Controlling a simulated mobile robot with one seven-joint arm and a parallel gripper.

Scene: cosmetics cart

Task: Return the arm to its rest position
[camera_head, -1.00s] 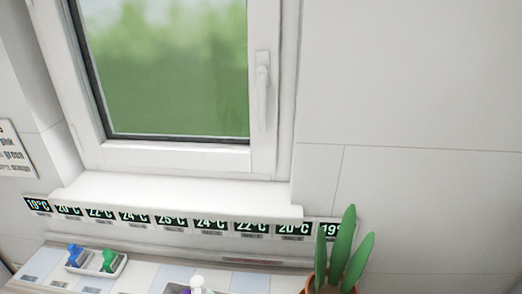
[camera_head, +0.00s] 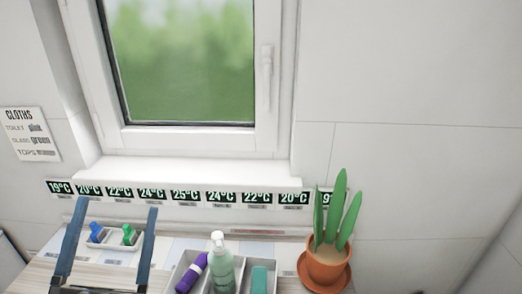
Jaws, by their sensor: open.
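My gripper (camera_head: 117,206) shows at the lower left of the head view, with two long dark blue fingers spread wide apart and pointing up. It is open and nothing shows held between the fingers. Behind it, seen between the fingers, a small white tray (camera_head: 112,244) holds a blue item (camera_head: 96,231) and a green item (camera_head: 128,235). The rest of my arm is out of view below.
A divided tray (camera_head: 172,272) holds a purple bottle (camera_head: 192,273), a pale green pump bottle (camera_head: 221,264) and a teal item (camera_head: 259,279). A potted plant (camera_head: 328,262) stands at right. Temperature labels (camera_head: 185,196) line the wall below the window (camera_head: 185,65).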

